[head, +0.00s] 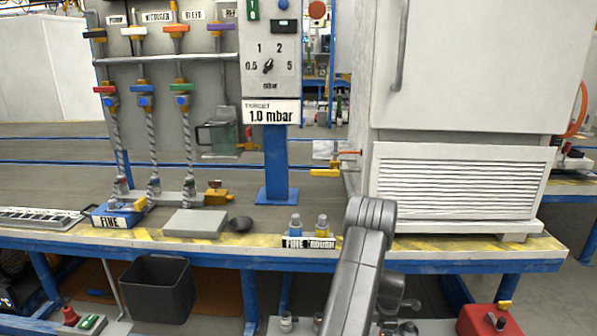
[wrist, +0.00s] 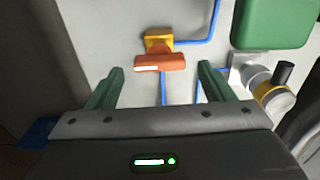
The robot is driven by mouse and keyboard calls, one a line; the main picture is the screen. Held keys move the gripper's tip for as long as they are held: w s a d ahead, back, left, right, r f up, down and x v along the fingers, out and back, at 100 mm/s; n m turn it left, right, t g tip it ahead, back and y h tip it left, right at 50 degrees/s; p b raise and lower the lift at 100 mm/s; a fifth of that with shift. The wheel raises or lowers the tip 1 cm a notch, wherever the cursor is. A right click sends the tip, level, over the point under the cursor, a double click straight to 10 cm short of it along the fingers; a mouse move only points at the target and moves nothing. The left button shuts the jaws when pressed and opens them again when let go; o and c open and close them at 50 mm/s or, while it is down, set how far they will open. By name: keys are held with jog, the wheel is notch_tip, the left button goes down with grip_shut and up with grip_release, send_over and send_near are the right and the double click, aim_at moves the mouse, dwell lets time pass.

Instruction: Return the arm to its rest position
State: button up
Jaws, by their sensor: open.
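My gripper (wrist: 160,68) shows in the wrist view with its two green fingers spread apart and nothing held between them. An orange handle (wrist: 160,62) on a yellow block lies ahead of the gap between the fingertips. I cannot tell how far off it is. In the head view my grey arm rises at the bottom centre, in front of the bench (head: 470,247), bent at a rounded joint. My gripper itself is not visible in the head view.
In the wrist view a green box (wrist: 272,22), blue lines and a metal fitting with a yellow band (wrist: 272,95) lie to the right. In the head view the bench holds a FINE block (head: 110,219), a grey plate (head: 195,223) and a white cabinet (head: 460,70). A dark bin (head: 158,290) stands below.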

notch_tip(320, 180, up, 12)
jog(key=p, duration=0.4)
notch_tip(320, 180, down, 14)
jog(key=b, duration=0.5)
jog(key=shift+r, duration=0.25)
jog(key=shift+f, duration=0.1)
jog(key=m, duration=0.4)
jog(key=shift+w, duration=0.1)
jog(key=m+p, duration=0.1)
jog(key=m, duration=0.4)
jog(key=shift+w, duration=0.1)
jog(key=m+p, duration=0.1)
jog(key=m, duration=0.3)
jog(key=shift+d+m, duration=0.15)
jog(key=shift+m, duration=0.25)
jog(key=shift+d+m+p, duration=0.1)
jog(key=shift+m+p, duration=0.4)
jog(key=shift+m, duration=1.7)
